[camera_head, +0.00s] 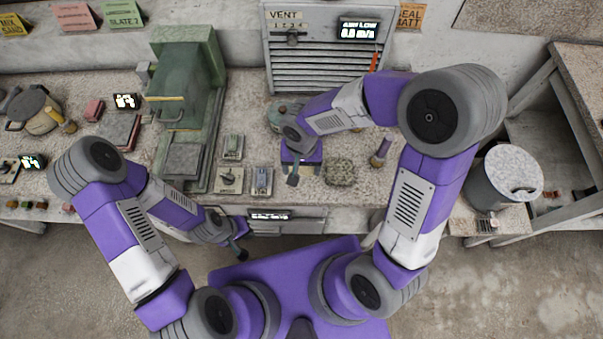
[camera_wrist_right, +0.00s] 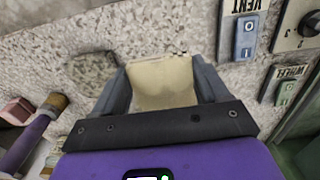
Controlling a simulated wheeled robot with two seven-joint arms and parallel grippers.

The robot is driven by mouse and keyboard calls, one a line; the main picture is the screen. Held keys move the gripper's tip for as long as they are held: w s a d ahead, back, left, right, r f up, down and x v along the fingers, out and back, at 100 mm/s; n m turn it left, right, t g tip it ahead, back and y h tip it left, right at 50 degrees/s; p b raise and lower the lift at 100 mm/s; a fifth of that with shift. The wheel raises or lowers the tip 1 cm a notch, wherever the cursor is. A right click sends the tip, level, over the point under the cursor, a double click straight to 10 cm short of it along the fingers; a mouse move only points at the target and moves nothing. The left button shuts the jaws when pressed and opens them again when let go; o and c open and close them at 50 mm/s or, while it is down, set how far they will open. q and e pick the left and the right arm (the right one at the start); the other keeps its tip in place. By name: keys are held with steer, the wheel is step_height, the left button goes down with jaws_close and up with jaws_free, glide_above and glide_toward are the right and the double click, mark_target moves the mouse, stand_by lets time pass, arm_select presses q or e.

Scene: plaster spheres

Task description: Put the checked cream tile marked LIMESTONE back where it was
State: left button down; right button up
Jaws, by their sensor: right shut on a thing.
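My right gripper (camera_wrist_right: 164,84) is shut on a cream tile (camera_wrist_right: 160,82), which sits between its two fingers in the right wrist view. The tile's marking and check pattern cannot be made out. In the head view my right gripper (camera_head: 293,178) is over the front of the bench, right of the small switches; the tile there is mostly hidden by the gripper. My left gripper (camera_head: 239,252) hangs in front of the bench edge, away from the tile. Whether its fingers are open is too small to tell.
A switch marked VENT (camera_wrist_right: 245,35) and another switch (camera_wrist_right: 288,86) lie beside the tile. A rough stone (camera_head: 339,172) and a purple-handled brush (camera_head: 381,151) are to the right. A green machine (camera_head: 197,65) stands left, a grey drum (camera_head: 503,180) far right.

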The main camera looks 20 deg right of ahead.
mark_target(302, 169)
step_height(302, 169, down, 4)
steer(key=shift+f+b, duration=0.2)
steer(key=shift+b, duration=0.35)
steer(key=shift+r, duration=0.1)
steer(key=shift+f, duration=0.2)
steer(key=o, duration=1.2)
